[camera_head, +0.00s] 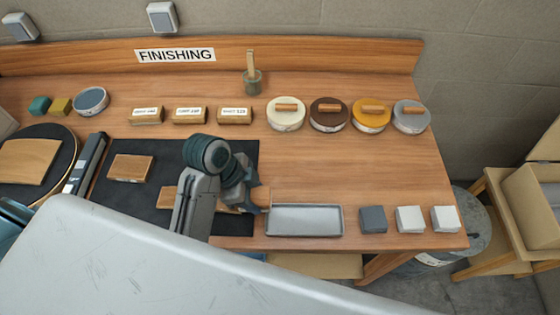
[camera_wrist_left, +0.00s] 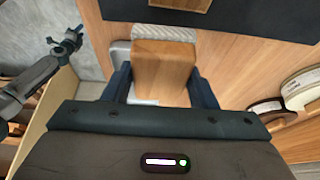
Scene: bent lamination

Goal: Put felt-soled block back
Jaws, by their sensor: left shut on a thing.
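My left gripper (camera_head: 262,200) is shut on a plain wooden block (camera_wrist_left: 163,70), holding it between its two fingers. Only a small part of the block shows in the head view. Another wooden block (camera_head: 130,167) lies on the dark mat (camera_head: 105,195). My right gripper (camera_wrist_left: 68,40) shows small at the left of the wrist view, away from the block.
Three small square pads (camera_head: 409,219) sit right of the tray along the front edge. Several round lidded tins (camera_head: 329,115) and three labelled blocks (camera_head: 190,116) stand behind. The bench top (camera_head: 390,175) between tins and pads is clear.

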